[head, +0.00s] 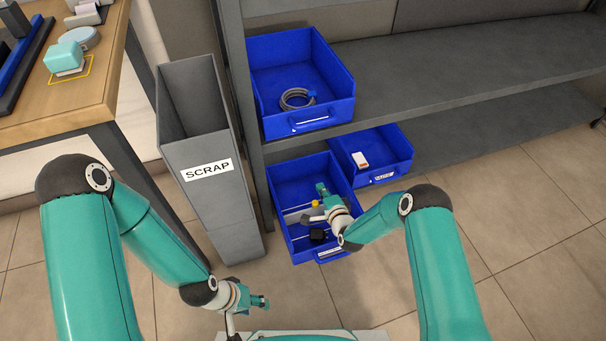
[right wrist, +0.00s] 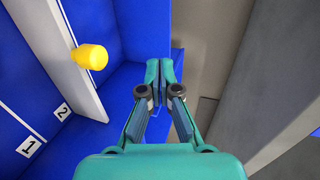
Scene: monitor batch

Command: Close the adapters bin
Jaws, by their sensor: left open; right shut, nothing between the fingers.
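A lower blue bin (head: 285,172) sticks out from under the shelf at the left, with its front over the floor. Its front label is too small to read, so I cannot tell if it is the adapters bin. It holds grey dividers, a black block (head: 318,236) and a yellow knob (head: 315,203), which also shows in the right wrist view (right wrist: 91,57). My right gripper (head: 321,188) is shut and empty over this bin. In the right wrist view its fingertips (right wrist: 159,70) are close to a blue wall; contact is unclear. My left gripper (head: 265,302) is open, low and away from the bins.
A second lower blue bin (head: 398,146) with a white-and-red item stands to the right. An upper blue bin (head: 335,72) holds a coiled grey cable. A grey scrap container (head: 219,213) stands left of the shelf post. A wooden table (head: 105,88) is at far left. Floor at right is clear.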

